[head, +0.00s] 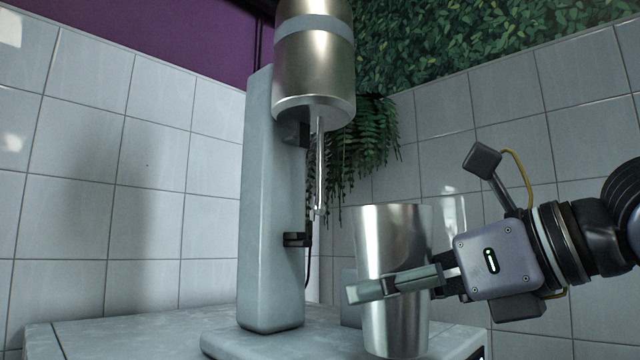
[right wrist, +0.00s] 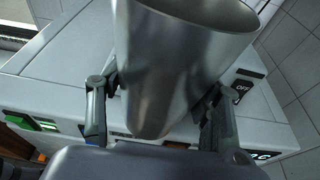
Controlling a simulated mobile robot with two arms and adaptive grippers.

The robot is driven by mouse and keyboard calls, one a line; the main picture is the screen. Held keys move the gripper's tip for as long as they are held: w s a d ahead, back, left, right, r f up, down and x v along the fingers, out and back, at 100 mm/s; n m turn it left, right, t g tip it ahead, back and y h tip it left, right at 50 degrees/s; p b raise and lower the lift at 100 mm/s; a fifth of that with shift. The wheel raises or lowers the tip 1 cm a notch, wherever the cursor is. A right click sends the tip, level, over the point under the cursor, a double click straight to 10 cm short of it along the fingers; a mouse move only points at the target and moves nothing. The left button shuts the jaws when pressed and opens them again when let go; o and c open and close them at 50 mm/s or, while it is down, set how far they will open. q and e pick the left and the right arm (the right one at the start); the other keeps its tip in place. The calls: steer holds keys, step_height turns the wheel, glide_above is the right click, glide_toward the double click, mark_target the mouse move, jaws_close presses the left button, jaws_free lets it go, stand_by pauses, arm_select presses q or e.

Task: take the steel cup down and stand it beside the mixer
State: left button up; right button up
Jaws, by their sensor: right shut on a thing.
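The steel cup (head: 382,240) is upright in my right gripper (head: 400,284), whose fingers are shut around its lower half. In the right wrist view the cup (right wrist: 165,70) sits between the two fingers (right wrist: 160,112), its open rim toward the top. The mixer (head: 270,200) stands left of the cup, with a metal motor head on top and a thin spindle (head: 320,165) hanging down. The cup is below and to the right of the spindle, apart from it. Whether the cup's bottom touches anything is hard to tell. My left gripper is not in view.
The mixer's base (head: 250,343) is at the bottom, on a grey surface (head: 100,335) with bare room to the left. Tiled walls and a hanging plant (head: 365,140) stand behind.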

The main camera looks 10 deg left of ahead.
steer(key=v, duration=0.3)
steer(key=b+v, duration=0.1)
steer(key=shift+s+d+f, duration=0.3)
steer(key=shift+d, duration=0.1)
stand_by(0.7)
